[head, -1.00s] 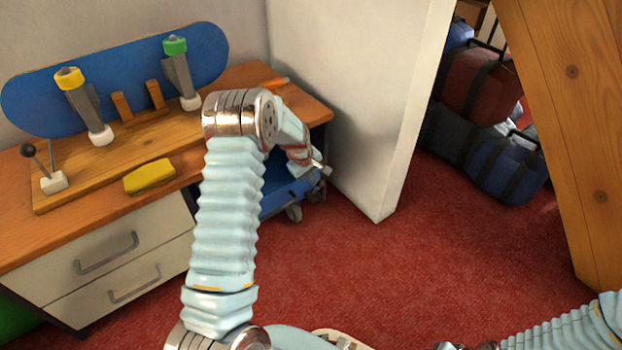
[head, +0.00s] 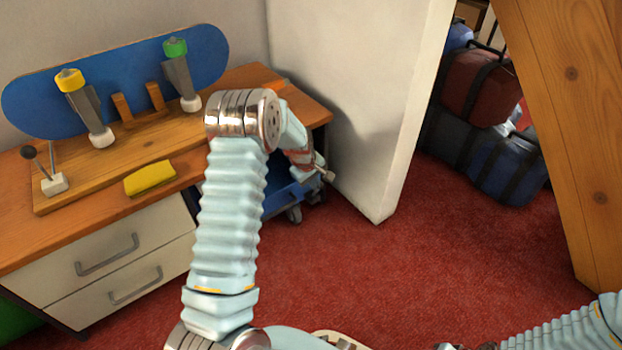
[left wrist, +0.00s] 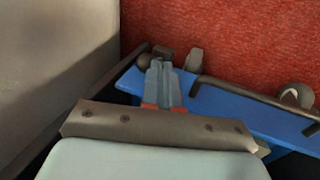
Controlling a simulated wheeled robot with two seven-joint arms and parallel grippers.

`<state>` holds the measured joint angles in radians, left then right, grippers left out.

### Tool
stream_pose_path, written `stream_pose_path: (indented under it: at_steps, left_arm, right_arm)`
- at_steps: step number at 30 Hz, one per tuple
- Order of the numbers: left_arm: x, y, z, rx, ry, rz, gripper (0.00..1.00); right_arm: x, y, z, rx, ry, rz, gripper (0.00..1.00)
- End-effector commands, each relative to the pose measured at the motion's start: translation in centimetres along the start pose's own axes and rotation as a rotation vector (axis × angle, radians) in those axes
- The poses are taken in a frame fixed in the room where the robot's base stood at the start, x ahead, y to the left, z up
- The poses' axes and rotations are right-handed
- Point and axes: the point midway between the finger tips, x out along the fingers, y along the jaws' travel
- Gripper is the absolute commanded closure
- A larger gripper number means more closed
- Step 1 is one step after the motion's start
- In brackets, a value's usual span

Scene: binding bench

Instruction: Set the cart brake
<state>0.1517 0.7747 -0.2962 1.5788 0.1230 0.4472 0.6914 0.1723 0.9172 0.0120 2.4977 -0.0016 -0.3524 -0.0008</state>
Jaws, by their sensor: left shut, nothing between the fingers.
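The blue cart (head: 279,203) stands low on the floor under the right end of the bench, partly hidden by my left arm. In the left wrist view its blue deck (left wrist: 230,110) shows with a dark rail along it. My left gripper (head: 325,175) hangs beside the cart in the head view. In the left wrist view the gripper (left wrist: 160,66) is shut and empty, over the deck's edge. A small grey tab (left wrist: 193,60) stands just right of the fingertips; I cannot tell whether it is the brake.
A white panel (head: 360,90) stands right of the cart. The bench (head: 300,100) above holds a blue skateboard deck (head: 130,85), a yellow block (head: 150,178) and a small lever (head: 52,180). Bags (head: 507,165) lie behind the panel. Red carpet (head: 400,270) is clear in front.

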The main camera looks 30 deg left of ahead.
Motion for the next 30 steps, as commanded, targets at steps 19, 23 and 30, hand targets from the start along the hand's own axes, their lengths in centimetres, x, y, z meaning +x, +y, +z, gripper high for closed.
stream_pose_path:
  at_steps: [19,23,30]
  left_arm:
    - [1.1,-0.3,2.7,0.0,-0.002,-0.001,1.0]
    - [1.5,-0.5,3.4,0.001,-0.002,-0.001,1.0]
    - [1.8,-0.6,3.9,0.0,-0.001,0.0,1.0]
  right_arm:
    - [-0.2,-0.1,0.0,0.0,-0.001,0.0,0.57]
    - [-0.2,-0.1,0.0,0.0,-0.001,0.0,0.57]
    - [-0.1,-0.1,0.0,0.0,0.0,0.0,0.57]
